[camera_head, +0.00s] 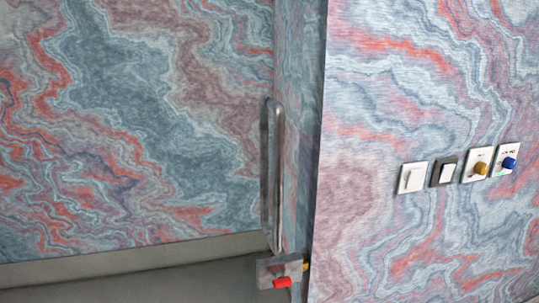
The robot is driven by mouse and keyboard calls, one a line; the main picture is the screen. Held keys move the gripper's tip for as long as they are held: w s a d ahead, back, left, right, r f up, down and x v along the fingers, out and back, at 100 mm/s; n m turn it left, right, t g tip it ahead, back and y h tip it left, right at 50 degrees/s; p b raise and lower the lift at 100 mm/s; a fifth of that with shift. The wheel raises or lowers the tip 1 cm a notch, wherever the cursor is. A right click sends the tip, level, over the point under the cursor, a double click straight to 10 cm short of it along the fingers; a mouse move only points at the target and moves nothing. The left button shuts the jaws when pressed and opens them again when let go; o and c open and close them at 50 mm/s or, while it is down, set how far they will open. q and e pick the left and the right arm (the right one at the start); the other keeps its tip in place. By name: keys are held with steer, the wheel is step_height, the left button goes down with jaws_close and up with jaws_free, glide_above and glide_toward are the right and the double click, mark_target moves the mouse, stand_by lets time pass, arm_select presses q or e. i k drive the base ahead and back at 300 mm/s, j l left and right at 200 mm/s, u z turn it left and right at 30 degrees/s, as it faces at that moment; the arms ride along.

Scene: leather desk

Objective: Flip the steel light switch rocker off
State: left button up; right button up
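A row of wall plates is on the marbled wall at the right. The second from the left is a dark grey, steel-looking switch plate (436,176) with a pale rocker (447,172) in it. The rocker's tilt is too small to tell. Left of it is a white plate with a white rocker switch (411,178). Neither of my grippers is in view, and nothing touches the switches.
Right of the steel switch are white plates with a brass knob (480,168) and a blue knob (508,162). A long vertical grey bar (264,165) stands by the wall corner. Below it is a grey block with a red handle (282,283), jutting out.

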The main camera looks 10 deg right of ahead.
mark_target(447, 171)
steer(key=z, duration=1.5)
